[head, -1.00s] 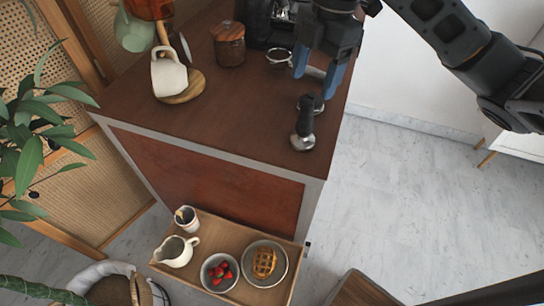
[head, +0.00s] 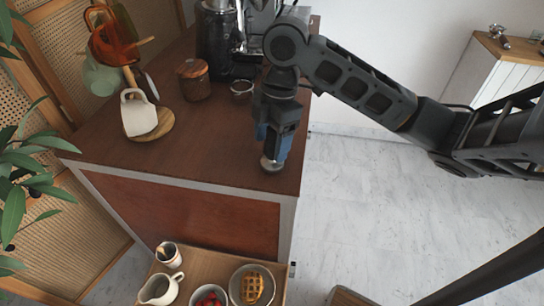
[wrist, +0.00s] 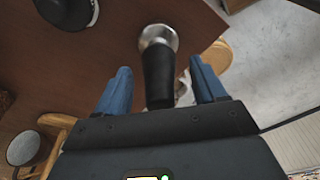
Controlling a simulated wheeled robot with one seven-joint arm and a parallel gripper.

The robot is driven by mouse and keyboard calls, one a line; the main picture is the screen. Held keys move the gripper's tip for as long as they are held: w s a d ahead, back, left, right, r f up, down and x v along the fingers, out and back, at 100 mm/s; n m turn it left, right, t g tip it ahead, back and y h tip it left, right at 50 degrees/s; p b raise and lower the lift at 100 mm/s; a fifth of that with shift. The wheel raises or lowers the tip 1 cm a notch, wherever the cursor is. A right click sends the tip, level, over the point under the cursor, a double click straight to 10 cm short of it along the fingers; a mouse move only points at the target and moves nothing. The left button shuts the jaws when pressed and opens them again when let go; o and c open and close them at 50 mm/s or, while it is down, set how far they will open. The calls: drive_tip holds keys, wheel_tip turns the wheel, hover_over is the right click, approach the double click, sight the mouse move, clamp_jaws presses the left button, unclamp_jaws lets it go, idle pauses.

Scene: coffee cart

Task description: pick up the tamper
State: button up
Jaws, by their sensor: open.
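The tamper has a black handle (wrist: 158,80) and a shiny round metal base (wrist: 158,40). In the head view its metal base (head: 271,163) shows on the brown cart top near the front right corner; my gripper hides most of the rest. My gripper (head: 272,145) is low over the tamper. In the wrist view my gripper (wrist: 160,66) is open, with a blue finger on each side of the black handle. Small gaps show between the handle and both fingers.
A white mug (head: 138,115) stands on a round wooden base left of my gripper. A wooden-lidded jar (head: 194,80) and a coffee machine (head: 222,40) stand behind. A tray (head: 207,262) with a jug, cup and food bowls lies below the front edge.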

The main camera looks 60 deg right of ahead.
drive_tip(key=c, duration=1.2)
drive_tip(key=shift+r, duration=0.1)
